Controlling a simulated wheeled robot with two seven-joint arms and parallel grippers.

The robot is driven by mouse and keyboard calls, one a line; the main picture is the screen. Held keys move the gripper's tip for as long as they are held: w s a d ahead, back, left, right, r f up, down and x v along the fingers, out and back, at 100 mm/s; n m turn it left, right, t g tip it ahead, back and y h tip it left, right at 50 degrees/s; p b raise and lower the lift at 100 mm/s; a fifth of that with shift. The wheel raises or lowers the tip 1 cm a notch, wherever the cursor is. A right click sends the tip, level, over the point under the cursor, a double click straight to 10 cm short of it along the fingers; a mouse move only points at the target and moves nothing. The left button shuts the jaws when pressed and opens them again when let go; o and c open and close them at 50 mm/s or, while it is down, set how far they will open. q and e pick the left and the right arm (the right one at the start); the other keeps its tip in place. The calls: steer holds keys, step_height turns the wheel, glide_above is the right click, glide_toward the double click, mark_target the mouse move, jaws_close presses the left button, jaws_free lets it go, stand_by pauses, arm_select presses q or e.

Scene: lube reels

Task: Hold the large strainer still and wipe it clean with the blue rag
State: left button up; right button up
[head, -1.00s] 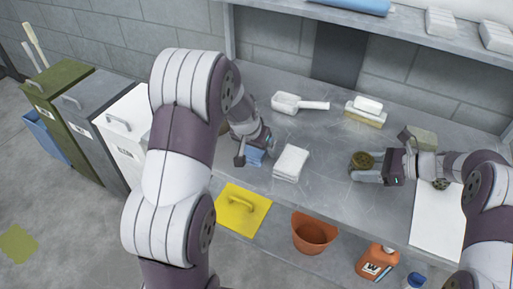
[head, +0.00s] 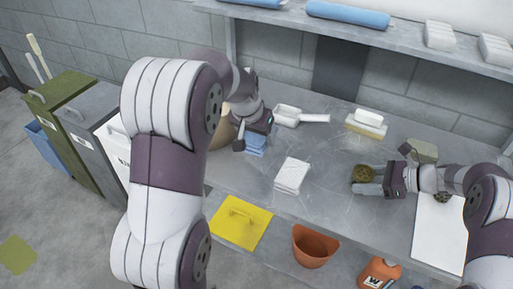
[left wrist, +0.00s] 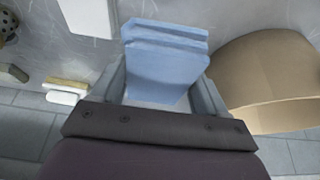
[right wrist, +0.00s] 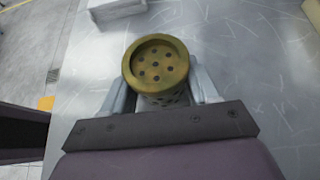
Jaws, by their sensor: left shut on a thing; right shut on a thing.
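The large strainer (head: 362,173) is an olive-brass cup with a perforated face, at the right of the bench. My right gripper (right wrist: 158,92) is shut on it; the right wrist view shows the strainer's round holed end (right wrist: 155,65) between the fingers. The blue rag (head: 256,148) is a folded light-blue cloth left of the bench's middle. My left gripper (left wrist: 165,95) is shut on it, and the left wrist view shows its folded layers (left wrist: 165,60) between the fingers. The rag and strainer are well apart. My left arm hides part of the bench's left end.
White folded cloths (head: 292,175) lie between the rag and the strainer. A white scoop (head: 300,116) and a stacked block (head: 366,124) are behind. A tan round container (left wrist: 265,80) is close to my left gripper. A white mat (head: 437,230) lies at right, an orange bin (head: 313,246) in front.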

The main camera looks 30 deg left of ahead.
arm_select(q)
steer(key=shift+r, duration=0.4)
steer(key=o, duration=0.4)
steer(key=shift+c, duration=1.4)
steer(key=w+d, duration=0.2)
steer(key=d, duration=0.6)
steer(key=w+d+r, duration=0.1)
steer(key=d, duration=0.8)
steer(key=w+d, duration=0.2)
steer(key=d, duration=0.7)
steer(key=shift+w+r, duration=0.3)
steer(key=shift+r, duration=0.05)
steer(key=shift+d+f, duration=0.2)
steer(key=shift+f, duration=2.35)
